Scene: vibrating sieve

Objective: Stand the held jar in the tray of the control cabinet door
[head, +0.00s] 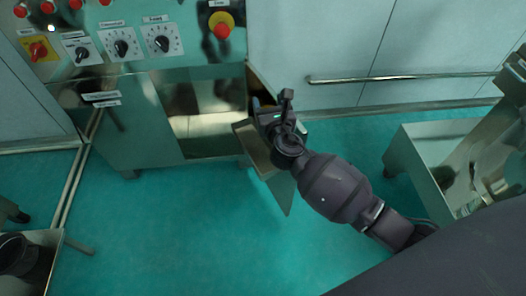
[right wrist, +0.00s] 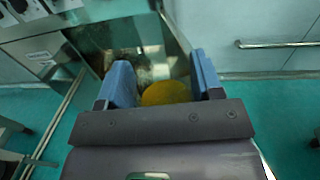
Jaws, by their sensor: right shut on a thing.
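The control cabinet (head: 140,130) stands at the upper left in the head view, its front carrying knobs and red buttons. Its door (head: 282,192) is open and juts out towards me. The door's tray (head: 246,136) shows in part beside my right gripper, which covers much of it. My right gripper (head: 266,112) is at the door, shut on the jar. In the right wrist view the jar's yellow round top (right wrist: 166,93) shows between the blue fingers (right wrist: 162,82). The jar's lower part is hidden, and I cannot tell whether it touches the tray. My left gripper is out of view.
A wall rail (head: 400,79) runs behind, to the right of the door. A metal unit (head: 435,150) stands at the right. A container with a dark round thing (head: 18,254) is at the lower left. The green floor in front of the cabinet is clear.

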